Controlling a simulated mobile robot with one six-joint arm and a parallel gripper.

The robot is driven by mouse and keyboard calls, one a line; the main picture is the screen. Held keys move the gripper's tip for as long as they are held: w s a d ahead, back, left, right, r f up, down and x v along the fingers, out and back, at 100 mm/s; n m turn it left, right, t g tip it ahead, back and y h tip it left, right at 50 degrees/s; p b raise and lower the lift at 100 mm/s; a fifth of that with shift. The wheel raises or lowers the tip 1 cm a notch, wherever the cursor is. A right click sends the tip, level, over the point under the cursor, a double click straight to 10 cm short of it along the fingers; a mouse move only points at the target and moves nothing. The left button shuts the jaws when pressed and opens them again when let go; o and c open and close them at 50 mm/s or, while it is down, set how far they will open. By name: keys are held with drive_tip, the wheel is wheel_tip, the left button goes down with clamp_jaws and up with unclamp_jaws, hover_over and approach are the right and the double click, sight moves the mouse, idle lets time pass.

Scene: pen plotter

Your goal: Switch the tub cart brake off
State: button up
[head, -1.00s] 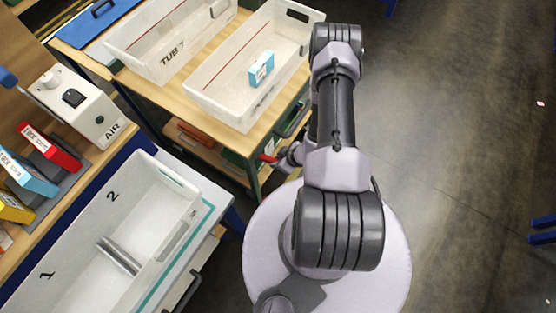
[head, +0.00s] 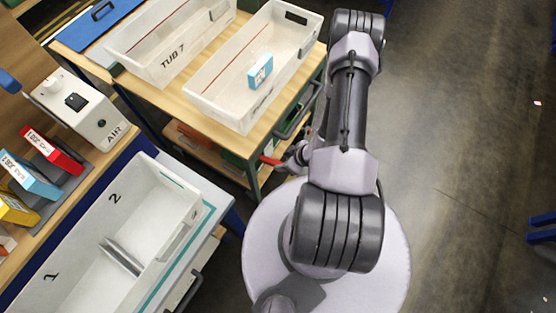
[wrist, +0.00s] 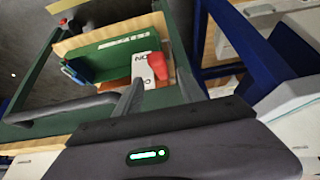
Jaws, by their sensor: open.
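The tub cart (head: 172,93) stands at the upper middle of the head view, with a light wooden top and a green frame. Its red brake lever (head: 270,160) sticks out low by the near corner leg. In the wrist view the red lever (wrist: 157,69) lies beside a white label plate (wrist: 146,84) with ON lettering; the other word is partly hidden. My gripper (head: 294,156) is low beside the cart, close to the lever and partly hidden by my arm. It is open and holds nothing that I can see. Contact with the lever cannot be told.
A grey push handle (head: 298,110) runs along the cart's near end, close to my arm. Two white tubs stand on the cart; one (head: 228,108) holds a blue-and-white box (head: 260,71). A workbench with a numbered tray (head: 163,205) is at left.

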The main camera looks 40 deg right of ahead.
drive_tip(key=p+v, duration=0.2)
drive_tip(key=v, duration=1)
drive_tip(key=shift+w+a+f, duration=0.1)
